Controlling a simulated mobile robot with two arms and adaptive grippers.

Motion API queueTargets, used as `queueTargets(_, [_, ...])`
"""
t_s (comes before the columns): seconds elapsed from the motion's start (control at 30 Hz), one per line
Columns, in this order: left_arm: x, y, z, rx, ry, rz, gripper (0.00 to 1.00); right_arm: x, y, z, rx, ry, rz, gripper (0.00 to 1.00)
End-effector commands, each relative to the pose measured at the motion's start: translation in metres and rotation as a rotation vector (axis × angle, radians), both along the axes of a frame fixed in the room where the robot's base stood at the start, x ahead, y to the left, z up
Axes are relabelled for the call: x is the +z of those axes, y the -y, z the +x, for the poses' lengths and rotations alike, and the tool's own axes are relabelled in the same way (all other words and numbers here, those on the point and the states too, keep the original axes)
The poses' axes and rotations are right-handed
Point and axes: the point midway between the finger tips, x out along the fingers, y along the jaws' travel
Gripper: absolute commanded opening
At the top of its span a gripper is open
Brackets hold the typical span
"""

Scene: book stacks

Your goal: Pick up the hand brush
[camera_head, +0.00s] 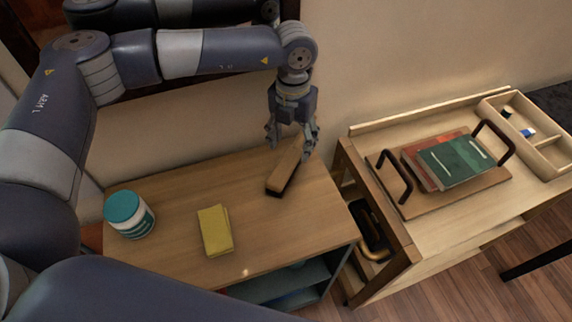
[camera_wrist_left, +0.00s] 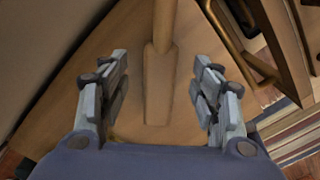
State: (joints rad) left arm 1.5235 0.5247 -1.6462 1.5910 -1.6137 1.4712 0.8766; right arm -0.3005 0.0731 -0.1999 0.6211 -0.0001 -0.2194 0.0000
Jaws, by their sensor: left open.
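The hand brush (camera_head: 284,172), with a tan wooden back and a dark lower side, lies on the wooden tabletop (camera_head: 175,190) near its back right. My left gripper (camera_head: 290,146) points down over the far end of the brush, its fingers spread. In the left wrist view, the brush's light wooden body (camera_wrist_left: 159,85) runs up between the two open fingers of the left gripper (camera_wrist_left: 160,78). I see no finger closed on it; whether the fingers touch it I cannot tell. My right gripper is not in view.
A lower wooden cart (camera_head: 440,222) on the right carries a handled tray (camera_head: 412,206) with books (camera_head: 455,160). A wall stands close behind.

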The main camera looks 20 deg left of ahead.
Motion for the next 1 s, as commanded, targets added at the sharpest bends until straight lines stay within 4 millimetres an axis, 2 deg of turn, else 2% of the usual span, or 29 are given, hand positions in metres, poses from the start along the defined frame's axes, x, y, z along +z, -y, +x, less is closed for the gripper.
queueTargets(0.17, [-0.025, 0.002, 0.002, 0.000, -0.004, 0.003, 0.58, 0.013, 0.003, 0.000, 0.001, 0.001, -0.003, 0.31])
queueTargets(0.3, [-0.043, 0.001, 0.002, 0.001, -0.002, 0.002, 0.58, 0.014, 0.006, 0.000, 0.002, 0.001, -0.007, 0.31])
queueTargets(0.57, [-0.047, 0.002, 0.003, 0.000, 0.000, 0.001, 0.58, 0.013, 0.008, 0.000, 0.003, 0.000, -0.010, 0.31])
queueTargets(0.6, [-0.047, 0.002, 0.003, 0.000, 0.000, 0.001, 0.56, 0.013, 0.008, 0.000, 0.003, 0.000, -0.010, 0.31])
queueTargets(0.83, [-0.047, 0.001, 0.003, 0.001, 0.000, 0.001, 0.04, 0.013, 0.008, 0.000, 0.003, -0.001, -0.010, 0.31])
queueTargets(1.0, [-0.046, 0.001, 0.003, 0.001, 0.000, 0.001, 0.00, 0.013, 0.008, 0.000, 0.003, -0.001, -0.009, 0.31])
